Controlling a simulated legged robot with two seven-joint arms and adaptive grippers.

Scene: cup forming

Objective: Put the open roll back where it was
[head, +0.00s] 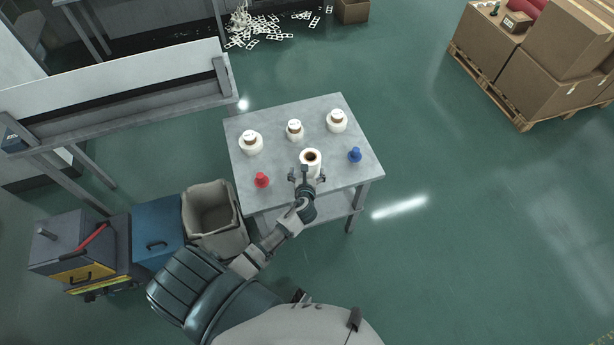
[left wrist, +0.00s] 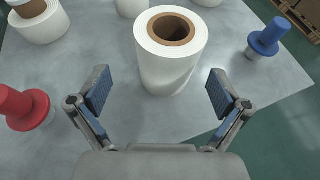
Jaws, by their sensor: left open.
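The open roll (head: 311,157) is white with a brown hollow core and stands upright near the front edge of the grey table (head: 277,175). It also shows in the left wrist view (left wrist: 168,68), between and just beyond the fingertips. My left gripper (head: 306,176) is open and empty on the near side of the roll; its fingers (left wrist: 160,92) are spread wider than the roll and do not appear to touch it. My right gripper is not in view.
Three white rolls with brown tops, at left (head: 251,144), middle (head: 295,131) and right (head: 337,122), stand farther back. A red piece (head: 262,180) is left of the open roll, a blue piece (head: 355,155) right. A bin (head: 212,220) stands left of the table.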

